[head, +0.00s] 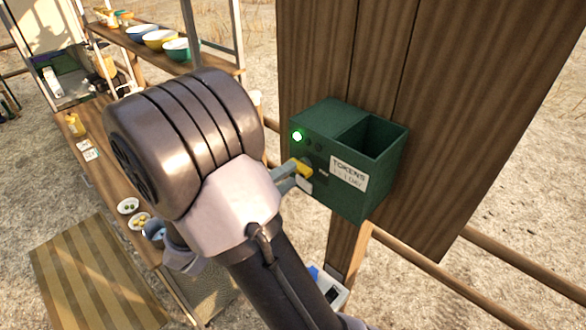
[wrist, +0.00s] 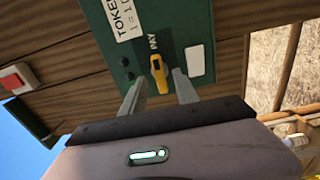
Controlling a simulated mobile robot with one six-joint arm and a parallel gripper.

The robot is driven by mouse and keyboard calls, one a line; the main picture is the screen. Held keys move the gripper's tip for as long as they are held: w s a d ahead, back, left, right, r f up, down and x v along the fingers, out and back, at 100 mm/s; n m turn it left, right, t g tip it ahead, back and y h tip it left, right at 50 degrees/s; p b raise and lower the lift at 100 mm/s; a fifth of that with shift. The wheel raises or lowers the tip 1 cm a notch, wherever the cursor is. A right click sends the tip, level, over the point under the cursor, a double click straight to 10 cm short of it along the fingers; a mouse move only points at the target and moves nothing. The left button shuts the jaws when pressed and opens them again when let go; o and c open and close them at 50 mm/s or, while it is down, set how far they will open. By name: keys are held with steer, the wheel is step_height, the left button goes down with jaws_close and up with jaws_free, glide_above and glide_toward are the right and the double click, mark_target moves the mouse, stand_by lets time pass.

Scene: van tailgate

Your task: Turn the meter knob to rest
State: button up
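The green meter box (head: 345,178) is fixed to a wooden board, with an open compartment on top and a white TOKENS label (head: 349,174). A small green light glows on its front. The yellow knob (head: 303,168) is on the front face; the wrist view shows the knob (wrist: 159,73) elongated, its upper end towards the word PAY (wrist: 153,42). My gripper (head: 290,177) is at the knob from the left. In the wrist view my gripper (wrist: 160,88) has its two grey fingers apart, one on each side of the knob, with visible gaps. Contact is not visible.
The wooden board (head: 440,80) stands behind the meter. A white plate (wrist: 195,61) sits beside the knob. A counter with bowls (head: 160,38) and small dishes is at left. A red button (wrist: 14,80) shows at the wrist view's left edge. Wooden rails run at lower right.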

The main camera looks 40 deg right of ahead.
mark_target(301, 166)
steer(key=d, duration=0.2)
steer(key=shift+w+d, duration=0.1)
steer(key=shift+d, duration=0.3)
jaws_close()
